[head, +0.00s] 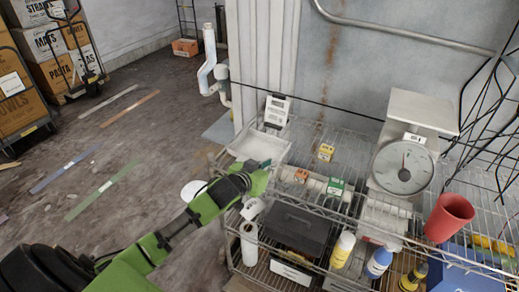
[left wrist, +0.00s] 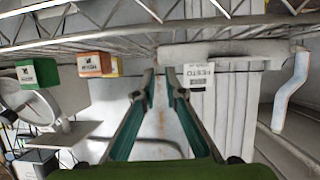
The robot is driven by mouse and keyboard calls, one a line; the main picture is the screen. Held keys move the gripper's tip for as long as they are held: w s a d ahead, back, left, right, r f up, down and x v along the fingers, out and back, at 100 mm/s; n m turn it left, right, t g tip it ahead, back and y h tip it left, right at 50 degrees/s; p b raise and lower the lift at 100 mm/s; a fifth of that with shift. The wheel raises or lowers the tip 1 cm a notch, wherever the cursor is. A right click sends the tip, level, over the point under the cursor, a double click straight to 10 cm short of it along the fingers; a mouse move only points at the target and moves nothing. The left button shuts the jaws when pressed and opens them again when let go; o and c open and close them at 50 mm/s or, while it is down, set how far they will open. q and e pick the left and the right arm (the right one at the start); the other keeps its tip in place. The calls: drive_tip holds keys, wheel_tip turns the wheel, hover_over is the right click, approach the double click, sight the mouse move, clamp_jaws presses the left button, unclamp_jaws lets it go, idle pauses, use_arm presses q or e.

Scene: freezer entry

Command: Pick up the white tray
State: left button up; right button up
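The white tray (head: 247,146) lies on the left end of the wire shelf's top level, its front right corner partly hidden by my left gripper. It shows edge-on in the left wrist view (left wrist: 235,50). My left gripper (head: 266,164) is at the tray's near right side. In the left wrist view, its two teal fingers (left wrist: 160,74) are apart with nothing clearly between them. The right-hand fingertip overlaps the tray's end; I cannot tell whether it touches. My right gripper is in neither view.
A labelled white device (head: 277,110) stands behind the tray. Small yellow (head: 326,152), orange (head: 301,176) and green (head: 336,187) boxes sit to the right. A scale (head: 403,165) and red cup (head: 449,217) stand further right. Pipes (head: 208,62) rise at the back left.

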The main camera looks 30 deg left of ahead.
use_arm(q)
drive_tip(key=shift+w+f, duration=0.15)
drive_tip(key=shift+w, duration=0.3)
drive_tip(key=shift+w+f, duration=0.1)
drive_tip(key=shift+w, duration=0.15)
drive_tip(key=shift+p+x, duration=0.4)
drive_tip(key=shift+x, duration=2.15)
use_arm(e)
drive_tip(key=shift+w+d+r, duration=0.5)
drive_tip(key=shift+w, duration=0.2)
use_arm(q)
clamp_jaws()
